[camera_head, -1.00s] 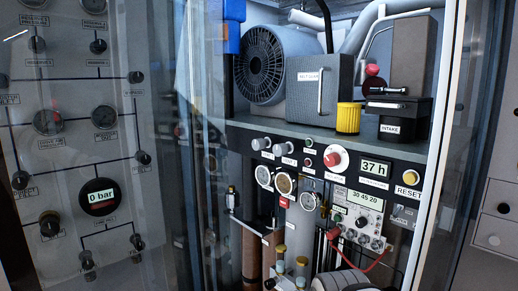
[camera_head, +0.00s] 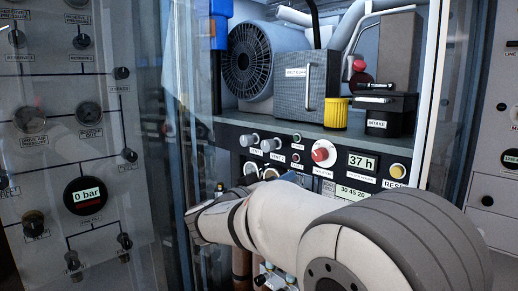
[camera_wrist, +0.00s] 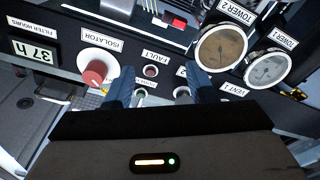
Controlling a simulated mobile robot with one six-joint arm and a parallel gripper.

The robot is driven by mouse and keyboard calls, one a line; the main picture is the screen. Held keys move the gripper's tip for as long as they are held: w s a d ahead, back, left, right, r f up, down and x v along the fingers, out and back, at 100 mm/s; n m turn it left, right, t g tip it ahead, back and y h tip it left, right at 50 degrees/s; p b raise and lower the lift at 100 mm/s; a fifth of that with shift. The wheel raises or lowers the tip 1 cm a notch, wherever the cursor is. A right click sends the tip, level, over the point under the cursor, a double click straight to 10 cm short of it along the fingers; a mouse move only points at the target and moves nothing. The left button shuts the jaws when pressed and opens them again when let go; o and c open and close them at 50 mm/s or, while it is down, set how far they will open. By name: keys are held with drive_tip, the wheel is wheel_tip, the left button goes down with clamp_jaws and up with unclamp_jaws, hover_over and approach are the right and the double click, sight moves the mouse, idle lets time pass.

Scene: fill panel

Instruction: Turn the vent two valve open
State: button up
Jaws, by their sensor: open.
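In the head view, two grey knobs stand side by side on the dark panel strip. In the wrist view, the panel appears upside down. My gripper (camera_wrist: 158,70) is open, its dark blue fingers pointing at the panel. A grey knob (camera_wrist: 182,92), likely vent two, shows between the fingers, close to the right one. Its label is partly hidden by that finger. The VENT 1 label (camera_wrist: 233,91) lies right of it. No contact is visible.
A red isolator knob (camera_wrist: 95,73) sits just left of my fingers, and a fault lamp (camera_wrist: 150,71) between them. Two round tower gauges (camera_wrist: 221,48) are to the right. A yellow reset button (camera_head: 397,171) and a yellow cup-shaped item (camera_head: 336,113) are in the cabinet.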

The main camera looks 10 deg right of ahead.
sight(265, 147)
drive_tip(key=w+a+r+t, duration=0.3)
drive_tip(key=a+r+t, duration=0.1)
drive_tip(key=a, duration=0.2)
drive_tip(key=shift+m+h, duration=0.4)
drive_tip(key=p+x, duration=0.2)
drive_tip(key=x, duration=0.6)
drive_tip(key=shift+s+p, duration=0.15)
drive_tip(key=shift+p, duration=0.15)
